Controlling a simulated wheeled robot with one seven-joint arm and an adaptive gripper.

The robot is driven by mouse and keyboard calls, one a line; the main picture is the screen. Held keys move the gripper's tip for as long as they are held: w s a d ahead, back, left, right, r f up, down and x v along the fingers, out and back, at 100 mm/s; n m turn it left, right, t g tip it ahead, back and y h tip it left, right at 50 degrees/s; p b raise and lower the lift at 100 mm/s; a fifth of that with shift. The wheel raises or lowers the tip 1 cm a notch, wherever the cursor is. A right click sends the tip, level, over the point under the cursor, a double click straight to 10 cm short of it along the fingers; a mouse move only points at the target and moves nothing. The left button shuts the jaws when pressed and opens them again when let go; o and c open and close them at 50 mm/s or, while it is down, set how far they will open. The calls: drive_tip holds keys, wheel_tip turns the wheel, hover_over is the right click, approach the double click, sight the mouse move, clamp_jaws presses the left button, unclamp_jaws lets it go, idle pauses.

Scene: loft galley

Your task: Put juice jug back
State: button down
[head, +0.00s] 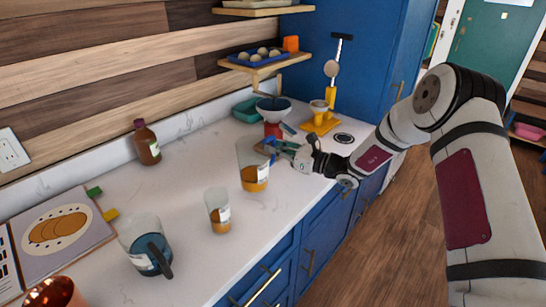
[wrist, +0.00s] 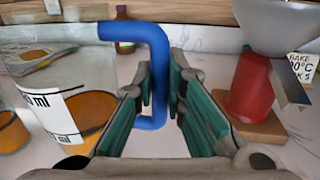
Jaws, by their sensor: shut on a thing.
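The juice jug (head: 254,178) is a clear jug with orange juice in its lower part and a blue handle. It is upright at the middle of the white counter; I cannot tell whether its base touches the counter. In the wrist view the jug (wrist: 62,105), with its white label, fills the left side. My gripper (head: 279,149) is at the jug's right side. In the wrist view the blue handle (wrist: 153,50) passes between the green finger pads of my gripper (wrist: 159,88), and they are shut on it.
A brown bottle (head: 146,143) is behind left. A red scale (head: 272,130) with a bowl stands behind the gripper. A shelf (head: 255,66) overhangs the back.

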sight(273, 156)
drive_tip(key=shift+w+a+f+p, duration=0.15)
drive_tip(key=shift+w+f, duration=0.05)
drive_tip(key=shift+f, duration=0.65)
drive_tip(key=shift+w+a+f+p, duration=0.1)
drive_tip(key=shift+w+f+p, duration=0.1)
drive_tip(key=shift+f, duration=0.75)
drive_tip(key=c, duration=1.6)
unclamp_jaws()
drive_tip(key=shift+f, duration=0.15)
drive_tip(key=shift+c, duration=0.2)
